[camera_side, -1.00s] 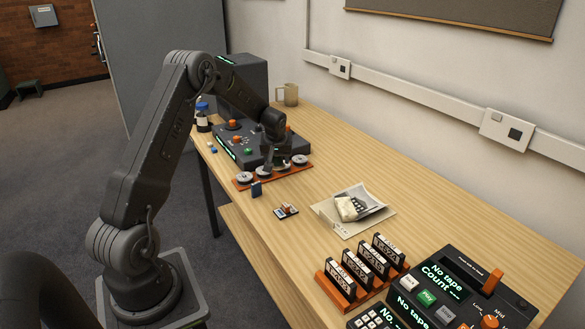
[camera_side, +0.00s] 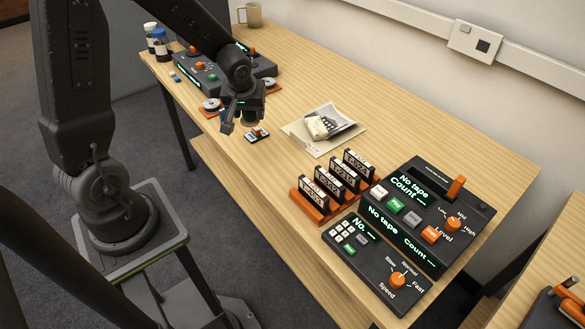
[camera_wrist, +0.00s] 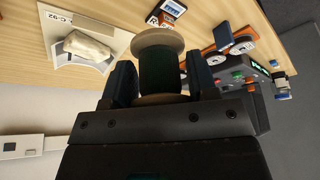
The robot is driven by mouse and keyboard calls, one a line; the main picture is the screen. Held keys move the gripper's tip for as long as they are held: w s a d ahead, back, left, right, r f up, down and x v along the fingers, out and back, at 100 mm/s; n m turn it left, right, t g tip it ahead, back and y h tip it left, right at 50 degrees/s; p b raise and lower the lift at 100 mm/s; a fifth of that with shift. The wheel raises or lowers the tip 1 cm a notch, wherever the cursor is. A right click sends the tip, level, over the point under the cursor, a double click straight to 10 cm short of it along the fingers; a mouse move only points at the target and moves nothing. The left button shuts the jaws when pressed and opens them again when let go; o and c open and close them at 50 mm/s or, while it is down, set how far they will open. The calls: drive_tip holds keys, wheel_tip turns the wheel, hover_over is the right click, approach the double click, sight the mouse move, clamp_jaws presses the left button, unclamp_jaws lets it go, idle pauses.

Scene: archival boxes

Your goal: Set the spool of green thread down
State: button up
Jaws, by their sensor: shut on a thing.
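The spool of green thread (camera_wrist: 161,68) has pale round ends and very dark green thread. In the wrist view it sits between the two dark fingers of my gripper (camera_wrist: 162,80), which is shut on it. I cannot make out the spool in the side view. Height above the wood is hard to judge.
A white packet (camera_side: 316,128) lies on papers right of my gripper. Nearer stand an orange rack of upright cassettes (camera_side: 313,206) and a dark tape console (camera_side: 430,215). A reel machine (camera_side: 205,72), bottles (camera_side: 162,45) and a mug (camera_side: 250,14) are behind. Bare wood lies along the wall side.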

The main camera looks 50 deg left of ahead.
drive_tip(key=shift+s+d+f, duration=0.1)
drive_tip(key=shift+s+d, duration=0.15)
drive_tip(key=shift+d, duration=0.35)
drive_tip(key=shift+s+d+f, duration=0.1)
drive_tip(key=shift+s+d, duration=0.1)
drive_tip(key=shift+d, duration=0.35)
drive_tip(key=w+d+f, duration=0.2)
drive_tip(key=d, duration=0.1)
drive_tip(key=w+d+f, duration=0.1)
drive_tip(key=d+f, duration=0.1)
drive_tip(key=d, duration=0.1)
drive_tip(key=w+d+f, duration=0.2)
drive_tip(key=d, duration=0.1)
drive_tip(key=shift+w+d+f, duration=0.25)
drive_tip(key=shift+w+f, duration=0.05)
drive_tip(key=shift+f, duration=2.05)
drive_tip(key=shift+f, duration=0.15)
drive_tip(key=o, duration=0.9)
